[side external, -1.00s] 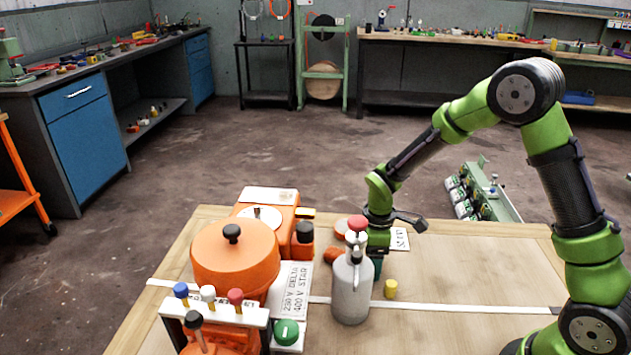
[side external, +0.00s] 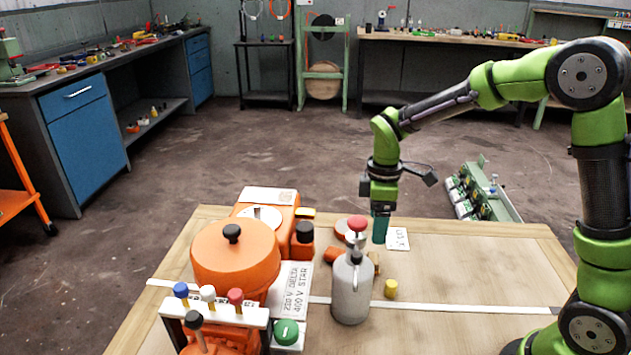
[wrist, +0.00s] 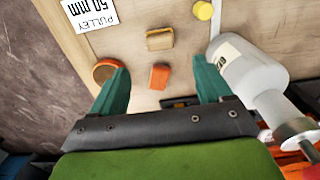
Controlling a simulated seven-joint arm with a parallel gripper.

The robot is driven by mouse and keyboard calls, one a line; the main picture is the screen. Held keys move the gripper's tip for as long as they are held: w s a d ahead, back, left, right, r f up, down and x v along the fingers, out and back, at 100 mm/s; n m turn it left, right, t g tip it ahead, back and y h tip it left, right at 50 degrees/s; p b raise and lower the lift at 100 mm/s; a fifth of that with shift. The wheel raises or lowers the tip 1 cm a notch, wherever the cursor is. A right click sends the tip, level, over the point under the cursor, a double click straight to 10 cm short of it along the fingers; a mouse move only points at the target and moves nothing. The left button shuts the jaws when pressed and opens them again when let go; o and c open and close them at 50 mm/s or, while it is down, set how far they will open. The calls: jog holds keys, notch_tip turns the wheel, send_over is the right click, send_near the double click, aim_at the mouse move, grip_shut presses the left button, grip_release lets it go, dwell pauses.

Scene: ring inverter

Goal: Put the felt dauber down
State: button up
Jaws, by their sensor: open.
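The felt dauber looks to be the small tan block with an orange-brown edge (wrist: 160,38), lying on the wooden table in the wrist view. In the side view only a sliver of it (side external: 375,261) shows behind the grey bottle. My gripper (side external: 380,232) is raised above the table behind the bottle, pointing down. In the wrist view my two teal fingers (wrist: 162,80) are spread wide with nothing held between them. The tan block stands apart from both fingers.
An orange block (wrist: 159,76) and a round orange-rimmed disc (wrist: 107,72) lie near the tan block. The grey bottle (side external: 351,290) stands close by, beside a yellow cylinder (side external: 391,288). A "50 mm" pulley card (wrist: 88,12) lies flat. The orange machine (side external: 235,255) is left; the table's right is clear.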

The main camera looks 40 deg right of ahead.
jog(key=s+a+r+m+t+y, duration=0.1)
jog(key=s+a+r+m+t, duration=0.1)
jog(key=s+r+m, duration=0.4)
jog(key=s+a+r+m+t+y, duration=0.1)
jog(key=s+r+m+t, duration=0.4)
jog(key=s, duration=0.5)
notch_tip(320, 180, up, 2)
jog(key=shift+a+m, duration=0.35)
jog(key=shift+m, duration=0.65)
